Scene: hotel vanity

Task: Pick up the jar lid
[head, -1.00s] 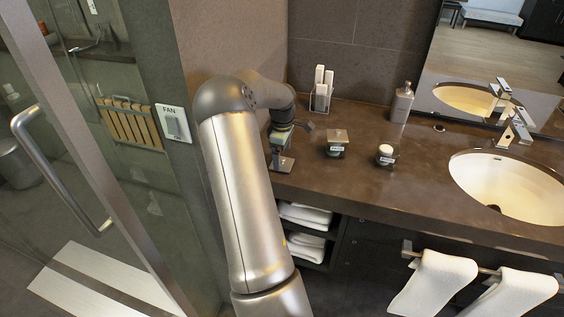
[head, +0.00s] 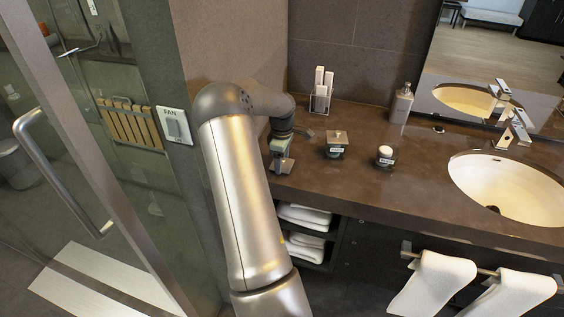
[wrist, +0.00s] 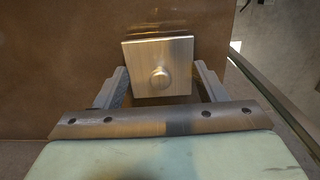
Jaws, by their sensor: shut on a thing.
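The jar lid (wrist: 159,66) is a square, brushed-metal plate with a round knob. In the wrist view it sits between the two fingers of my gripper (wrist: 160,84), which is shut on it. In the head view the lid (head: 283,166) shows below my gripper (head: 281,158), at the left end of the brown counter (head: 430,200). I cannot tell from these views whether it touches the counter. My arm hides part of that area.
A dark jar with a square top (head: 337,140) and a jar with white contents (head: 385,155) stand to the right. A holder with white items (head: 320,92) and a soap bottle (head: 402,103) are behind. The wall and glass door (head: 75,130) are close on the left.

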